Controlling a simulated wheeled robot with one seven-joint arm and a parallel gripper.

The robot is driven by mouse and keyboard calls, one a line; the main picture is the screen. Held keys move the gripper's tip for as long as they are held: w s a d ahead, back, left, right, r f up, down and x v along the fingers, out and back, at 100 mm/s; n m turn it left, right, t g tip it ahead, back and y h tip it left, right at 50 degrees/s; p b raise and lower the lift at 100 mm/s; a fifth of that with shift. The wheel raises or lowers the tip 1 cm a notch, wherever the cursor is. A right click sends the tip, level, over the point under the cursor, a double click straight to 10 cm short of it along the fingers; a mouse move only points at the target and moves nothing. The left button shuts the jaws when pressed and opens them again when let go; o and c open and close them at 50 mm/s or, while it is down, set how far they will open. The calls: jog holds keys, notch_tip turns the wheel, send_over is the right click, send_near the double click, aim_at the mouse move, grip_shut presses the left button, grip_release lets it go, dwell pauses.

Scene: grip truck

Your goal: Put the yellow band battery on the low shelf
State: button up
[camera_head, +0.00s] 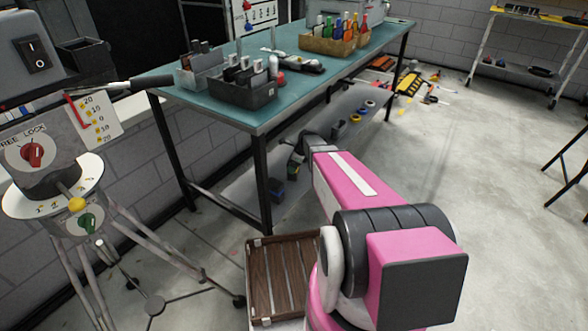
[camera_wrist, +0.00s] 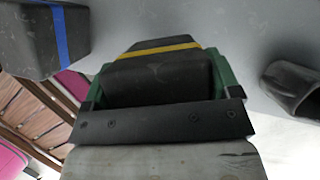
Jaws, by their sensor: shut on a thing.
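The yellow band battery (camera_wrist: 160,75) is a dark block with a yellow stripe across it, seen in the wrist view. My gripper (camera_wrist: 162,82) has its green fingers on both sides of it and is shut on it. In the head view my gripper (camera_head: 294,166) is small and partly hidden by my arm, beside the front edge of the low shelf (camera_head: 238,190) under the teal workbench. The pale surface behind the battery in the wrist view looks like this shelf. I cannot tell whether the battery touches it.
A dark battery with a blue band (camera_wrist: 40,40) stands to the left in the wrist view. A dark, hollow, rounded object (camera_wrist: 292,88) is at the right. Several small items lie farther along the shelf. A wooden slatted crate (camera_head: 256,283) sits below, near my arm.

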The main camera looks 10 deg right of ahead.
jog(key=shift+f, duration=1.55)
jog(key=shift+f, duration=0.1)
jog(key=o, duration=1)
jog(key=shift+o, duration=0.2)
jog(key=v, duration=1.2)
jog(key=s+a+r+n+h, duration=0.1)
jog(key=s+r+n, duration=0.1)
jog(key=s+n, duration=0.5)
jog(key=s+a+r+n+g+h, duration=0.1)
jog(key=s+a+r+n, duration=0.1)
jog(key=s+n, duration=0.6)
jog(key=s+a+r+n+h, duration=0.1)
jog(key=s+r+n+h, duration=0.1)
jog(key=s+n, duration=0.5)
jog(key=shift+s+a+r+g, duration=0.35)
jog(key=shift+s+r, duration=0.35)
jog(key=shift+s, duration=0.8)
